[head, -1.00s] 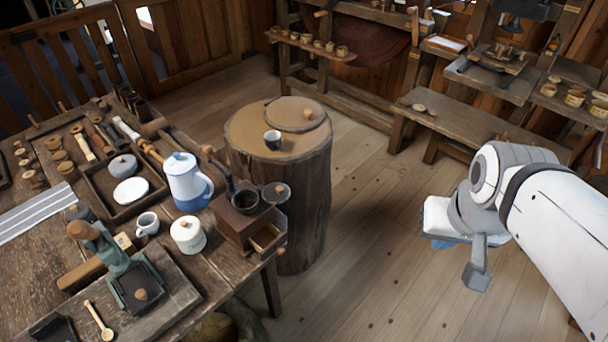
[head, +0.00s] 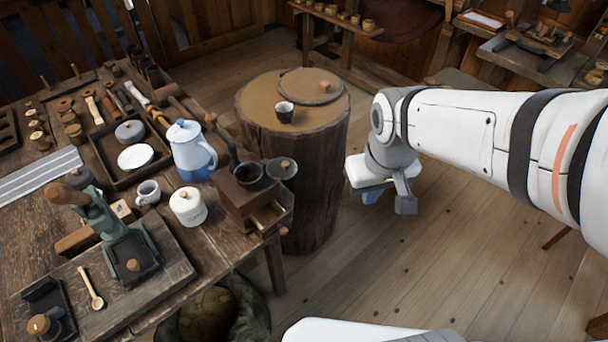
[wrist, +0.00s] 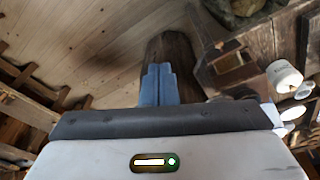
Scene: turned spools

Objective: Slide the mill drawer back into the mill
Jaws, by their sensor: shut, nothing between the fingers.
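The coffee mill (head: 238,200) is a dark wooden box with a round metal bowl on top, at the right corner of the workbench. Its drawer (head: 268,215) is pulled partway out of the side facing the floor area, with a small round knob at its front. In the wrist view the mill (wrist: 215,55) is upper right, with the drawer opening (wrist: 229,63) showing. My gripper (head: 372,197) is in the air to the right of the mill, apart from it. In the wrist view its blue fingers (wrist: 158,72) are together and empty.
A tree-stump stand (head: 300,180) with a cup (head: 285,112) and round lid stands behind the mill. A lidded white pot (head: 188,206) and a blue-white jug (head: 192,150) sit left of it. The floor right of the bench is clear.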

